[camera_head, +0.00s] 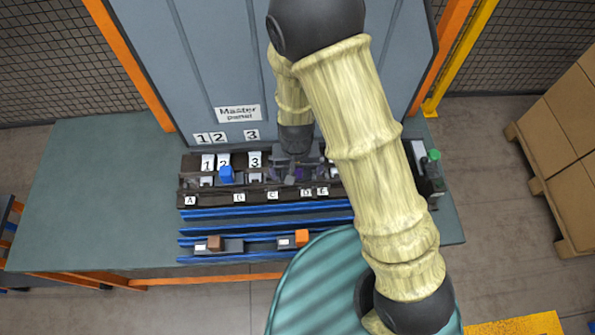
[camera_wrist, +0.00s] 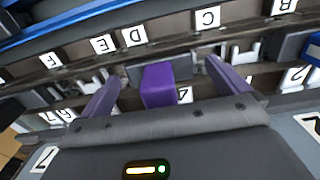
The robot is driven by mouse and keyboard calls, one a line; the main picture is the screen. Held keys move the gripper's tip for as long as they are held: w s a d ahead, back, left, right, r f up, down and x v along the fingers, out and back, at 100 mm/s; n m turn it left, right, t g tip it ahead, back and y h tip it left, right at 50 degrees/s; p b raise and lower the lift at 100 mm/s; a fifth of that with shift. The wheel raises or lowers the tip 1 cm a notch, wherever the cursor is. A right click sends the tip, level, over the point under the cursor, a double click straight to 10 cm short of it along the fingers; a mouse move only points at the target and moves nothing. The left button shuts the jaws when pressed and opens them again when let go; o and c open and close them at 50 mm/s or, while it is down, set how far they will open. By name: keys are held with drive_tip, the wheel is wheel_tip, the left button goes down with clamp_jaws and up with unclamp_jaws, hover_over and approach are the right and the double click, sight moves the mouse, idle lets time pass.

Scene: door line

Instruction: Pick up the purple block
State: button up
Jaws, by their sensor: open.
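The purple block (camera_wrist: 158,86) sits in the dark slotted rack, close to the label 4 in the wrist view. My gripper (camera_wrist: 162,72) is open, with its two purple-tinted fingers apart, one on each side of the block. The block shows between the fingers, with a gap on either side, wider on the right. In the head view my gripper (camera_head: 297,172) is down at the rack, right of label 3. My arm and gripper hide much of that part, and I cannot clearly make out the block there.
A blue block (camera_head: 226,174) stands in the rack by label 2. A brown block (camera_head: 215,242) and an orange block (camera_head: 302,237) sit on carriers on the blue rails (camera_head: 265,213). A device with a green button (camera_head: 434,155) stands right. The table's left side (camera_head: 95,200) is clear.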

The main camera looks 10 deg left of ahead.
drive_tip(key=shift+f, duration=0.55)
drive_tip(key=shift+c, duration=0.2)
drive_tip(key=c, duration=1.2)
wheel_tip(320, 180, up, 10)
drive_tip(key=shift+r, duration=0.1)
drive_tip(key=shift+w, duration=0.1)
